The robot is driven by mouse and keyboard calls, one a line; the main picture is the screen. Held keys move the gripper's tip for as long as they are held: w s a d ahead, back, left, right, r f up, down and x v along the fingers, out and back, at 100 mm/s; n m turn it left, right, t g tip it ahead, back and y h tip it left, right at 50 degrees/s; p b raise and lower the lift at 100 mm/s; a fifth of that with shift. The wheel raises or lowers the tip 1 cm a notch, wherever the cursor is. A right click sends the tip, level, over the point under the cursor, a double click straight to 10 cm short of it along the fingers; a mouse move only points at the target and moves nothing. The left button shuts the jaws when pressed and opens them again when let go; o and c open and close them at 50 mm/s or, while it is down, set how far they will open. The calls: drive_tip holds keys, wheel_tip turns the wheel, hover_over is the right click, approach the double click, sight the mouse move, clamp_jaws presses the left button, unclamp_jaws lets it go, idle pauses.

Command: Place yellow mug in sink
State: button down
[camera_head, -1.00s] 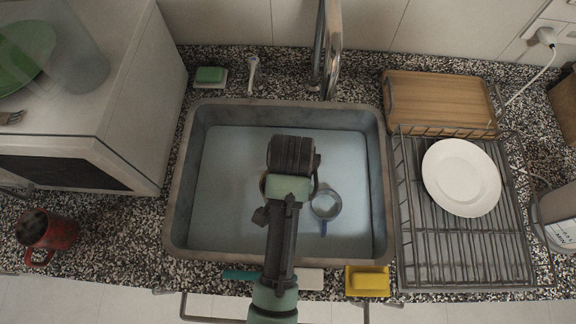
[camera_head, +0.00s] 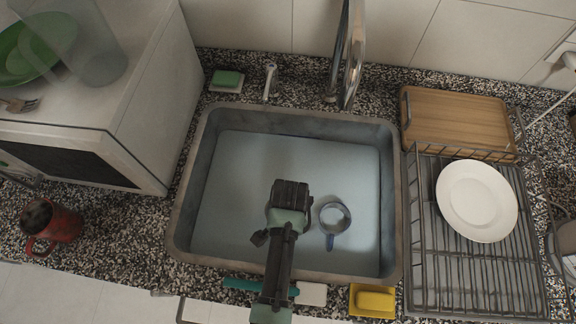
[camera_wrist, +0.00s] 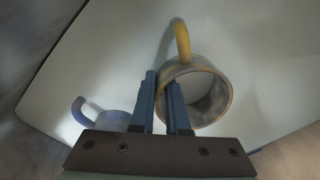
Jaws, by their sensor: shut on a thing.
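The yellow mug (camera_wrist: 222,88) shows in the wrist view inside the sink (camera_head: 385,200), its yellow handle pointing up in the picture and its open mouth facing the camera. My gripper (camera_wrist: 161,88) is shut on the mug's rim and wall, one finger on each side. In the head view my gripper (camera_head: 289,205) is over the sink basin and hides the mug. I cannot tell for sure whether the mug touches the sink floor.
A blue mug (camera_head: 334,214) lies in the sink, right of my gripper, and shows in the wrist view (camera_wrist: 105,117). The faucet (camera_head: 347,55) stands behind. A dish rack (camera_head: 470,285) with a plate (camera_head: 476,201) is right. The basin's left side is clear.

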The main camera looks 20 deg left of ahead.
drive_tip(key=shift+f, duration=0.1)
drive_tip(key=c, duration=0.9)
unclamp_jaws()
wheel_tip(320, 180, up, 12)
drive_tip(key=shift+s+d+r+p, duration=0.1)
drive_tip(key=shift+r+p, duration=0.05)
drive_tip(key=shift+p, duration=0.25)
